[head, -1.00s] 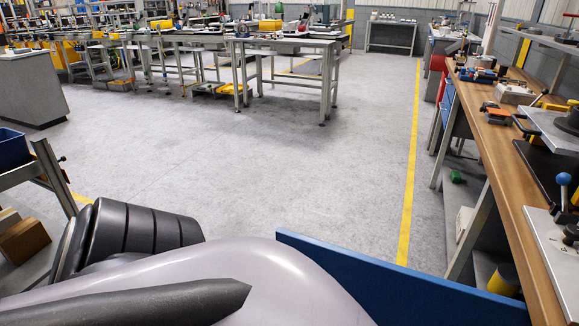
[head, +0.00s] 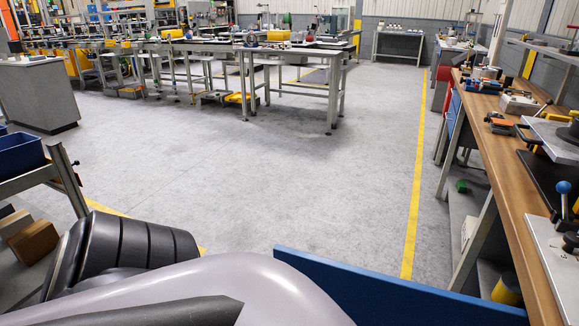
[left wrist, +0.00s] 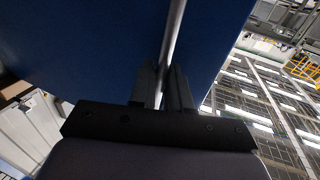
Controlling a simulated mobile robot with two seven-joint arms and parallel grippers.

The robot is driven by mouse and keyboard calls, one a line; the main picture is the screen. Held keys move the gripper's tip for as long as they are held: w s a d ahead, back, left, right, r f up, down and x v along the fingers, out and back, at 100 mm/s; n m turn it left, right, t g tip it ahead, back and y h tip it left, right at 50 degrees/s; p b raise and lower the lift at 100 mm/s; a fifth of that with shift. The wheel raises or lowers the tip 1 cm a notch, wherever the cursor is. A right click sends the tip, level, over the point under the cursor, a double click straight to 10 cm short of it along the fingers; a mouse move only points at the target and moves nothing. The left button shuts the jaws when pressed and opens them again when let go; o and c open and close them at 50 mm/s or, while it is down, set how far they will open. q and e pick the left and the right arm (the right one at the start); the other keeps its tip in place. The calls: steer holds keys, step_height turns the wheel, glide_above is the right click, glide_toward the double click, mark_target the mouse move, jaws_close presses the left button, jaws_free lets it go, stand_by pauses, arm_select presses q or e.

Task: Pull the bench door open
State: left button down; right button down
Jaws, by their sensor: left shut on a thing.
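The blue bench door (head: 390,292) stands out from the bench on the right, its top edge running across the bottom of the head view. In the left wrist view the blue door panel (left wrist: 85,40) fills the upper middle, with a slim metal bar handle (left wrist: 173,38) along it. My left gripper (left wrist: 161,88) is shut on this handle, one dark finger on each side. My left gripper is hidden in the head view behind my own arm. My right gripper is in neither view.
The wooden-topped workbench (head: 490,150) with tools runs along the right. A yellow floor line (head: 416,190) lies beside it. A blue bin (head: 20,155) stands on a metal stand at the left. The grey floor (head: 230,180) ahead is clear up to several worktables (head: 290,52).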

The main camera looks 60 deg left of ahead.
arm_select(q)
steer(key=c, duration=1.3)
jaws_free()
steer(key=shift+w+d, duration=0.15)
steer(key=shift+c, duration=0.2)
steer(key=v, duration=0.7)
steer(key=w+d+r+m+g+h+p, duration=0.2)
steer(key=w+d+m+g+h, duration=0.1)
steer(key=d, duration=0.6)
steer(key=w+d+r+m+g+h+p, duration=0.2)
steer(key=w+d+h, duration=0.4)
steer(key=d, duration=0.3)
steer(key=shift+w+r+m+g+p, duration=0.25)
steer(key=shift+w+m+g+p, duration=0.3)
steer(key=shift+m, duration=0.35)
